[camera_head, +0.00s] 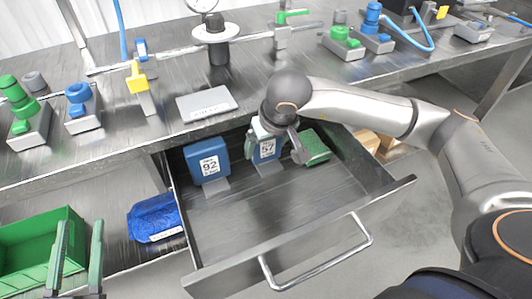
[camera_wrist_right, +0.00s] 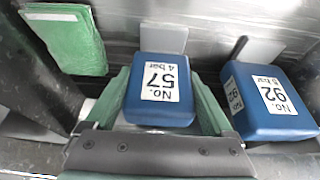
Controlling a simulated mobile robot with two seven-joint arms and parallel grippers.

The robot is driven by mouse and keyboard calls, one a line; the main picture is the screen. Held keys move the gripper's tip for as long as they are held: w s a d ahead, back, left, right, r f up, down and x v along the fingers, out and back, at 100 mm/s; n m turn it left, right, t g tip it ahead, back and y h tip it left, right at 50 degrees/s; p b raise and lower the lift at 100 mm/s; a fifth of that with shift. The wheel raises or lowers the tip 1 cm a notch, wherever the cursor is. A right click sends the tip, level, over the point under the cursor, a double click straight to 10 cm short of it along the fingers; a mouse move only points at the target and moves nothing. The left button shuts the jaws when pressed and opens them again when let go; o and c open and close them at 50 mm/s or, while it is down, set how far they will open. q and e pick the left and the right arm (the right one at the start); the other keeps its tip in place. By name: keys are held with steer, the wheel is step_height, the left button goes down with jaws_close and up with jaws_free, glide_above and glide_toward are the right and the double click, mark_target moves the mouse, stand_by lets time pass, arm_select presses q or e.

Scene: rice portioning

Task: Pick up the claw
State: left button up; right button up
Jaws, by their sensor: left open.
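I cannot make out which thing is the claw. A blue block labelled No. 57 (camera_head: 267,149) stands at the back of the open drawer; it also shows in the right wrist view (camera_wrist_right: 160,90). My right gripper (camera_head: 262,138) reaches down over it, and its green fingers (camera_wrist_right: 163,100) lie on both sides of the block. I cannot tell whether they press on it. My left gripper (camera_head: 78,245) is open and empty at the lower left.
A green block (camera_head: 315,147) lies right of block 57 in the drawer (camera_head: 255,215), whose front is clear. The bench above holds a grey plate (camera_head: 206,103), a gauge and several coloured valves.

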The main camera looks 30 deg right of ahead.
jaws_close()
steer(key=shift+r, duration=0.1)
stand_by(0.3)
